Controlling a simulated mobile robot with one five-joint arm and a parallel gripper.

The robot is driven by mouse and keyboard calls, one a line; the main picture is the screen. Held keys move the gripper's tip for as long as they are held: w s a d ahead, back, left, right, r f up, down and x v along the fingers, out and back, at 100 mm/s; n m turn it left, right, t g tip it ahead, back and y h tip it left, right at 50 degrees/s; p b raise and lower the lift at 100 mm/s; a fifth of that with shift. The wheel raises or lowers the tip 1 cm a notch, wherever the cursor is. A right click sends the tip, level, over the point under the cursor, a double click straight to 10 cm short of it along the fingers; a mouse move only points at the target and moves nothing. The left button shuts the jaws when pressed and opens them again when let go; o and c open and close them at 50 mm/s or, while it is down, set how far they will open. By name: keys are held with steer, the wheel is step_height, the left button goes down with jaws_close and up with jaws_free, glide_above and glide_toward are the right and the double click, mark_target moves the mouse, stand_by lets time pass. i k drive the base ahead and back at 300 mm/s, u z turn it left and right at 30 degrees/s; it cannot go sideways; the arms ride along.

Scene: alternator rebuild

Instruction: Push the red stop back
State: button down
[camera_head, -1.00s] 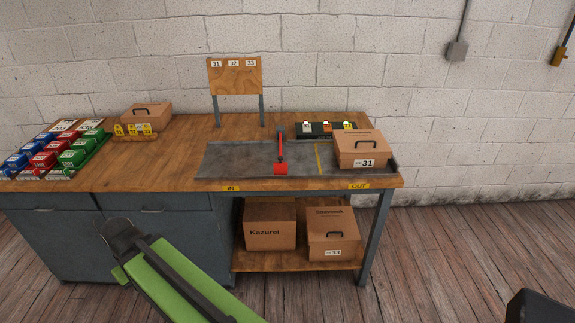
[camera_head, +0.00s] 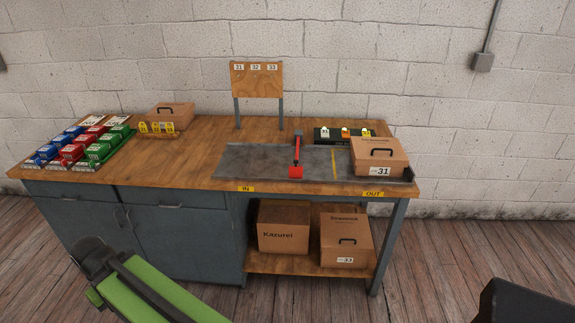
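The red stop (camera_head: 296,160) is a red bar with a square red end block. It lies across the grey conveyor strip (camera_head: 250,161) on the workbench, its block near the front edge and its far end at a dark post. My green and black arm is at the lower left, in front of the bench cabinets. My gripper (camera_head: 88,258) is the dark end of that arm, well short of the stop and touching nothing. Its fingers cannot be made out clearly.
A cardboard box marked 31 (camera_head: 377,158) stands on the strip's right end, right of a yellow line. A dark tray (camera_head: 325,139) with small coloured items is behind the strip. Boxes (camera_head: 283,228) sit on the lower shelf. Coloured bins (camera_head: 88,140) stand at the left.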

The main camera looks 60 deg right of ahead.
mark_target(296, 171)
steer(key=z, duration=0.05)
steer(key=i, duration=1)
steer(key=u, duration=0.1)
